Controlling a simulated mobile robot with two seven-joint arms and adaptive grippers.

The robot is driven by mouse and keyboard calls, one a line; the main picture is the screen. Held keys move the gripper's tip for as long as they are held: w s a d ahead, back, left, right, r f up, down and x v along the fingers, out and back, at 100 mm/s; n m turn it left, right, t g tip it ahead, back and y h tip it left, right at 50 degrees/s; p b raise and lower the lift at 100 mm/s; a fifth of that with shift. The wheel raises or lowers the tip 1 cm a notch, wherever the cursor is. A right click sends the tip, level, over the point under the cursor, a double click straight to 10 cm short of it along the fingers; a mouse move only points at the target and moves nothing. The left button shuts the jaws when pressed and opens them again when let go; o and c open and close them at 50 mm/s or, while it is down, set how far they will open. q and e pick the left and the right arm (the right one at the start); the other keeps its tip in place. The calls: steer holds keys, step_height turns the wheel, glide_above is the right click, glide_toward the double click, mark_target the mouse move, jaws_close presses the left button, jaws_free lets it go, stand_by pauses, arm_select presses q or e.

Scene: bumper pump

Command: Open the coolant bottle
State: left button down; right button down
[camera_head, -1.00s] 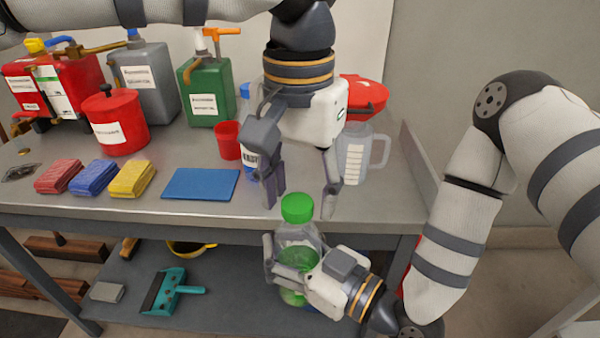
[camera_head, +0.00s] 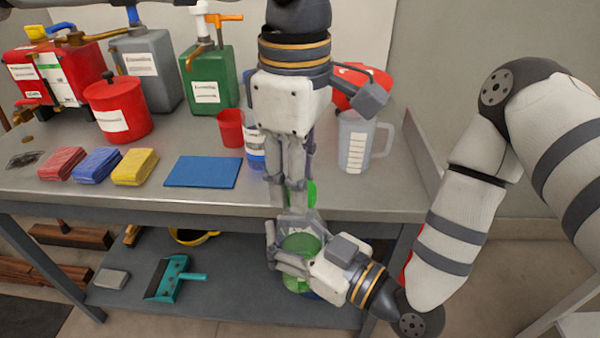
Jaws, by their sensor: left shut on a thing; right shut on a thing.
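The coolant bottle (camera_head: 302,244) is clear with green contents and stands upright in front of the bench's front edge, held by my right gripper. Its green cap (camera_head: 312,194) shows only at its right side; the rest is behind my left gripper's fingers. My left gripper (camera_head: 287,195) points down from above and is shut on the cap. My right gripper (camera_head: 283,257) comes from the lower right and is shut on the bottle's body. The fingers and wrist hide much of the bottle.
On the bench (camera_head: 330,205) stand a clear measuring jug (camera_head: 354,145), a red cup (camera_head: 230,130), a blue mat (camera_head: 202,172), folded cloths (camera_head: 134,167) and a red canister (camera_head: 118,112). A green jerry can (camera_head: 207,90) stands behind. A teal dustpan (camera_head: 168,280) lies on the lower shelf.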

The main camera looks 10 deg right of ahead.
arm_select(q)
steer(key=n, duration=0.7)
steer(key=shift+s+n, duration=0.15)
steer(key=shift+n, duration=0.25)
steer(key=n, duration=0.4)
steer(key=shift+r, duration=0.1)
steer(key=n, duration=0.3)
steer(key=shift+s+n, duration=0.1)
steer(key=shift+n, duration=0.3)
steer(key=n, duration=0.3)
steer(key=shift+n, duration=0.3)
steer(key=n, duration=0.4)
steer(key=shift+s+d, duration=0.1)
steer(key=n, duration=0.4)
steer(key=shift+d, duration=0.1)
steer(key=n, duration=0.8)
steer(key=shift+d, duration=0.1)
